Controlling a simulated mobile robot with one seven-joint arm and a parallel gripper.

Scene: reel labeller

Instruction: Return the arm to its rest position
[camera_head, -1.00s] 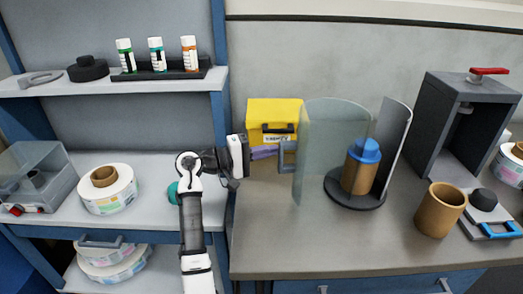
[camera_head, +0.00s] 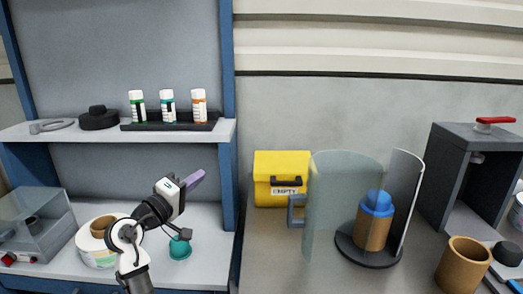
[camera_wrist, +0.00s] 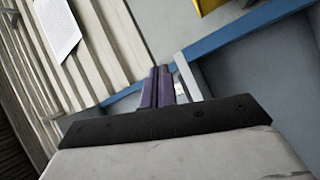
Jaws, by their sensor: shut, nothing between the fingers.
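My gripper (camera_head: 196,180) is in front of the shelf unit at the left, raised and pointing up to the right. Its purple fingers are together with nothing between them. In the wrist view the shut fingers (camera_wrist: 159,86) point past a blue shelf post (camera_wrist: 225,38) and the ribbed wall (camera_wrist: 85,50). The gripper is apart from the shelf's objects, and my arm hides part of the label reel (camera_head: 97,240) behind it.
A teal round item (camera_head: 180,249) sits on the shelf just below my gripper. Several bottles (camera_head: 168,106) stand in a black rack above. Right of the blue post (camera_head: 228,110) are a yellow EMPTY box (camera_head: 281,172), a clear curved guard (camera_head: 335,205) and a blue-capped brown cylinder (camera_head: 374,222).

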